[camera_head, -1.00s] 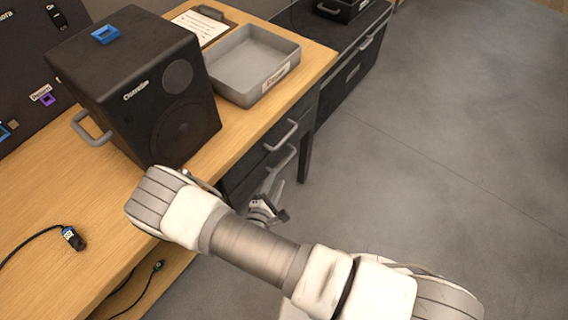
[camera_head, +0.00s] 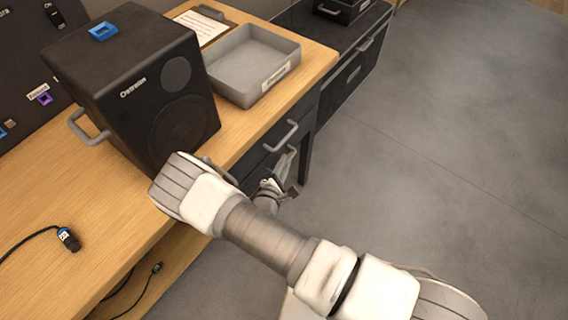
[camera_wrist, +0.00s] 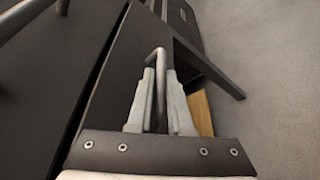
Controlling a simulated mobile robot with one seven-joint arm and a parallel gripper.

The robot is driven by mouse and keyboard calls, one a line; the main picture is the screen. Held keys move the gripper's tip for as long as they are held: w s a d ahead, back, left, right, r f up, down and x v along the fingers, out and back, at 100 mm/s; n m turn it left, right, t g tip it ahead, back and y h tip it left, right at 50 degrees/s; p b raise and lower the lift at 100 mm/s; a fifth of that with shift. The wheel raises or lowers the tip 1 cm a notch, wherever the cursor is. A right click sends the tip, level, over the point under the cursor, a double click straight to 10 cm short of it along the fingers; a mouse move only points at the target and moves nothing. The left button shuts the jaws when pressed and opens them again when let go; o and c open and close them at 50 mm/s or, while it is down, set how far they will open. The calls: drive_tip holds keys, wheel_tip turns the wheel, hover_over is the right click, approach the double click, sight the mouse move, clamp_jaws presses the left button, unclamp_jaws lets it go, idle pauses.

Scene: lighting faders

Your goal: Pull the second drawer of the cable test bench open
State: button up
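The cable test bench (camera_head: 100,205) has a wooden top and dark drawer fronts. The second drawer's front (camera_wrist: 112,85) is a dark panel below the upper drawer, and it looks closed. Its grey bar handle (camera_wrist: 158,57) shows in the wrist view, running between my two fingers. In the head view my gripper (camera_head: 286,176) is at this lower handle, partly hidden by my arm. In the wrist view my gripper (camera_wrist: 161,75) has one finger on each side of the bar, with narrow gaps; firm contact is not visible.
The upper drawer's handle (camera_head: 281,136) sits just above. A black speaker (camera_head: 150,90) and a grey tray (camera_head: 255,65) stand on the bench top. A bench leg (camera_head: 306,150) is right of the drawers. The floor (camera_head: 430,170) to the right is clear.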

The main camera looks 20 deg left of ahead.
clamp_jaws()
idle(1.0)
drive_tip(key=shift+s, duration=0.1)
